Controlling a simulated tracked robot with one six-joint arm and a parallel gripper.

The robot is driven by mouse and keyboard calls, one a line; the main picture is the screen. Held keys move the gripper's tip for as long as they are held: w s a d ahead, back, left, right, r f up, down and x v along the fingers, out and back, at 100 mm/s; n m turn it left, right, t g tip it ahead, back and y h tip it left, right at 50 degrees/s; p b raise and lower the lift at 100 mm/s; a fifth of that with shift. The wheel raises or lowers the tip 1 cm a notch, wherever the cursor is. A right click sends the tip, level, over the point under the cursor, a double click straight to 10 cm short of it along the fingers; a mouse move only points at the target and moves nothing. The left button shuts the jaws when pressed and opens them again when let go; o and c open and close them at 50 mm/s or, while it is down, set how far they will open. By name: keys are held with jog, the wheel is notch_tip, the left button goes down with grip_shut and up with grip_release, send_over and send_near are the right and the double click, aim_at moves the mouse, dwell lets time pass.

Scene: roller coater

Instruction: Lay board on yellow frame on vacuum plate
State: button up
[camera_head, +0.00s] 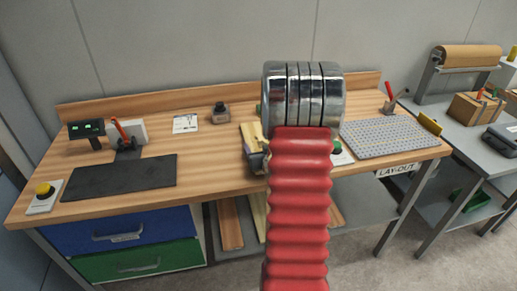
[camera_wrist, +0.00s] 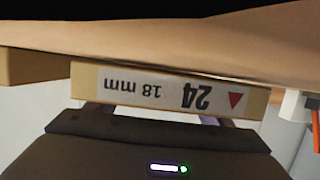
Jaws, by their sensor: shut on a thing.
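In the wrist view my gripper (camera_wrist: 160,114) is shut on a pale wooden board (camera_wrist: 88,82). The board's end carries a white label reading "24" and "18 mm", upside down, with a red triangle. In the head view my red arm hides most of the gripper; a pale board piece (camera_head: 250,133) shows just left of it, over the bench. A grey perforated plate (camera_head: 385,137), apparently the vacuum plate, lies at the bench's right. A yellow piece (camera_head: 430,124) stands at its right edge; I cannot tell whether this is the yellow frame.
A small dark device (camera_head: 221,113) stands at the back. A wooden surface (camera_wrist: 170,35) fills the upper wrist view. A side table stands right.

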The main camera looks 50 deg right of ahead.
dwell(0.3)
jog(key=o, duration=0.9)
jog(key=shift+f, duration=0.1)
jog(key=shift+o, duration=0.2)
jog(key=shift+s+a+r, duration=0.2)
jog(key=shift+s+r, duration=0.05)
jog(key=v, duration=1.1)
jog(key=shift+s+a+r, duration=0.1)
jog(key=shift+a, duration=0.05)
